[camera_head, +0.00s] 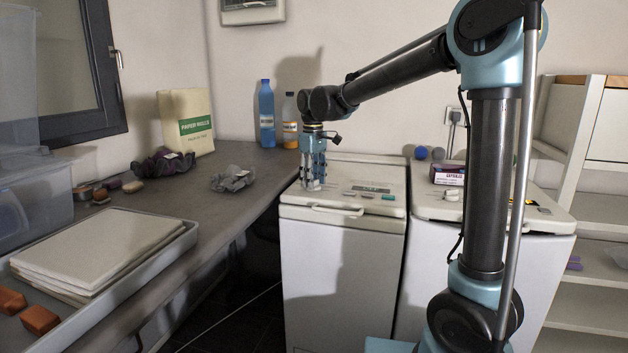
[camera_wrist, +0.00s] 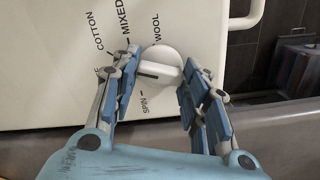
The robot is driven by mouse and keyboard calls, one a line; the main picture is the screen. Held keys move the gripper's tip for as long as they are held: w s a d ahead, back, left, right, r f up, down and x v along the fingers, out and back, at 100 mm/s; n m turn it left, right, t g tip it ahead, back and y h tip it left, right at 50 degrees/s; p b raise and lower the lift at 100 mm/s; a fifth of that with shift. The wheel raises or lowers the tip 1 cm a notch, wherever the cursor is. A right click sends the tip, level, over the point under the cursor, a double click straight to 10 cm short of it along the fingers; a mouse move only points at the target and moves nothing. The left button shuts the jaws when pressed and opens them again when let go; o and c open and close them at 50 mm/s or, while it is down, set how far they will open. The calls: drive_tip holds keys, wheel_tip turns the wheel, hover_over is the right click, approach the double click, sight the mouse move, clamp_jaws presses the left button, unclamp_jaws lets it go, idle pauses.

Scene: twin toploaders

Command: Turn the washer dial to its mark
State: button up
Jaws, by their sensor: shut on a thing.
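The white washer dial (camera_wrist: 160,66) sits on the cream lid panel, with the labels COTTON, MIXED, WOOL and SPIN around it. Another label at its left is partly hidden by a finger. A dark line on the dial's raised grip runs toward the left in the wrist view, between the partly hidden label and SPIN. My gripper (camera_wrist: 163,62) has its blue fingers on both sides of the dial and is shut on it. In the head view my gripper (camera_head: 314,180) points down at the front left of the left toploader's top (camera_head: 350,174).
A second white toploader (camera_head: 492,210) stands to the right with a small box (camera_head: 447,175) on it. A grey counter (camera_head: 225,205) runs along the left, with bottles (camera_head: 267,115) at its far end. White shelves (camera_head: 590,245) stand at the far right.

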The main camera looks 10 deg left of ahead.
drive_tip(key=shift+w+m, duration=0.15)
drive_tip(key=shift+m, duration=2.05)
drive_tip(key=o, duration=1)
drive_tip(key=shift+o, duration=0.2)
wheel_tip(320, 180, up, 12)
